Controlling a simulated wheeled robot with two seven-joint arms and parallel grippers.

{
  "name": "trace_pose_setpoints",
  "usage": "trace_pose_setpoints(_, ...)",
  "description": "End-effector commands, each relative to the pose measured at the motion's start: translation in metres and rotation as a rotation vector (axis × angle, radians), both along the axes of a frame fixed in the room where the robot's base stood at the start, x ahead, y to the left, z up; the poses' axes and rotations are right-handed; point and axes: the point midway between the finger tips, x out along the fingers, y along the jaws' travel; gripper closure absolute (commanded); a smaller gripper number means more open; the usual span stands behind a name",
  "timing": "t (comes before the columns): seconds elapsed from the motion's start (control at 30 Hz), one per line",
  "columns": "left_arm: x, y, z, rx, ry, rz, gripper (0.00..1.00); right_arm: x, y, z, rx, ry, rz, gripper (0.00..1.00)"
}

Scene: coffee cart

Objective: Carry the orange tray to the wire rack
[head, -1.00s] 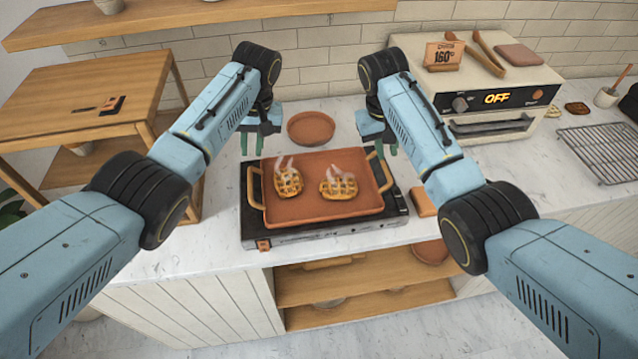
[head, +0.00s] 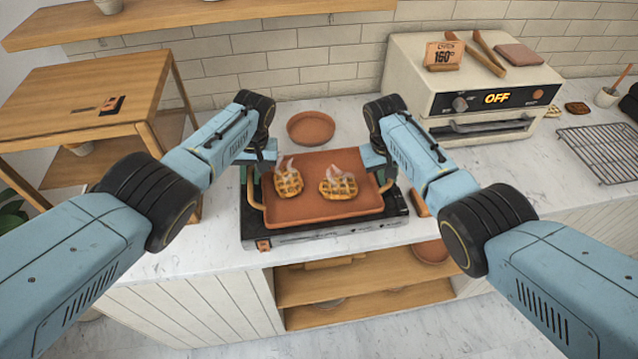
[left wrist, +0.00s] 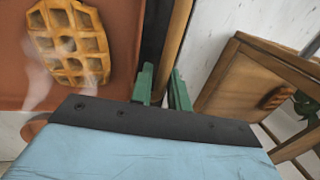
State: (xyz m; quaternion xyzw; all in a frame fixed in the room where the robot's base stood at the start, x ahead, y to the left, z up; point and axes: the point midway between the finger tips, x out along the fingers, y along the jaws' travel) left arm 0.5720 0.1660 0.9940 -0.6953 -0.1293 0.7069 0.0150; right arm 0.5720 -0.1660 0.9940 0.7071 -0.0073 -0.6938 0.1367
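The orange tray (head: 320,208) sits on a black burner (head: 340,230), with two steaming waffles on it and a handle at each side. My left gripper (head: 254,182) is down at the tray's left handle (head: 252,190). In the left wrist view its green fingers (left wrist: 162,88) are apart, with the left handle (left wrist: 177,40) running between them. My right gripper (head: 384,176) is low at the tray's right handle; its fingers are mostly hidden by my wrist, so its opening cannot be told. The wire rack (head: 604,152) lies on the counter at the far right, empty.
A round terracotta dish (head: 311,127) stands behind the tray. A cream oven (head: 470,95) reading OFF stands between burner and rack, at the back. A wooden stand (head: 95,95) is at the left. Bare counter (head: 530,175) lies in front of the oven.

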Motion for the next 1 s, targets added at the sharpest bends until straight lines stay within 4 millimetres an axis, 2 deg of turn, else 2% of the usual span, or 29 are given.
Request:
trace_pose_setpoints(0.03,0.0,0.0,0.0,0.0,0.0,0.0,0.82,0.0,0.0,0.0,0.0,0.0,0.0,0.83)
trace_pose_setpoints(0.17,0.0,0.0,0.0,0.0,0.0,0.0,0.99,0.0,0.0,0.0,0.0,0.0,0.0,1.0)
trace_pose_setpoints(0.67,0.0,0.0,0.002,-0.001,-0.001,0.0,1.0,0.001,0.0,0.003,0.0,-0.002,0.0,1.0)
trace_pose_setpoints(1.0,0.0,0.0,0.025,-0.001,-0.001,0.0,1.0,0.001,0.001,0.025,0.0,-0.002,0.0,1.0)
